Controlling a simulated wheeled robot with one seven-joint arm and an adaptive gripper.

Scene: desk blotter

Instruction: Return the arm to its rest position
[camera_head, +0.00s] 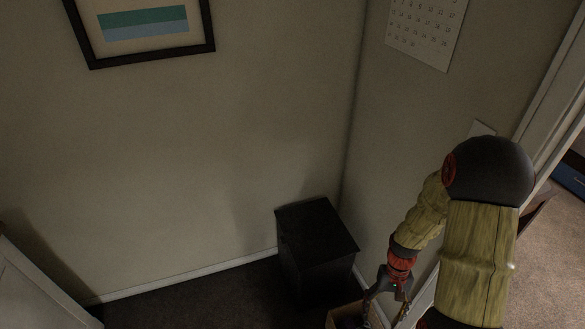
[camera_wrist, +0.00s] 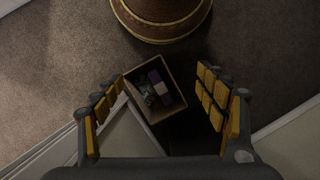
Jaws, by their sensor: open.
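My gripper (camera_head: 385,296) hangs low at the right of the head view, at the end of my bent arm. In the wrist view my gripper (camera_wrist: 160,112) is open, with its yellow-padded fingers wide apart and nothing between them. An open box (camera_wrist: 136,74) with a few small items in it shows beyond the fingers. The same box (camera_head: 338,317) is partly seen at the bottom of the head view, below my gripper. I cannot tell how far the fingers are from it.
A black cabinet or bin (camera_head: 317,245) stands in the corner, left of my gripper. The wall (camera_head: 490,85) and a door frame (camera_head: 553,80) are close to my arm on the right. Dark carpet (camera_head: 190,305) lies open at the left. A round brown object (camera_wrist: 160,18) stands beyond the box.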

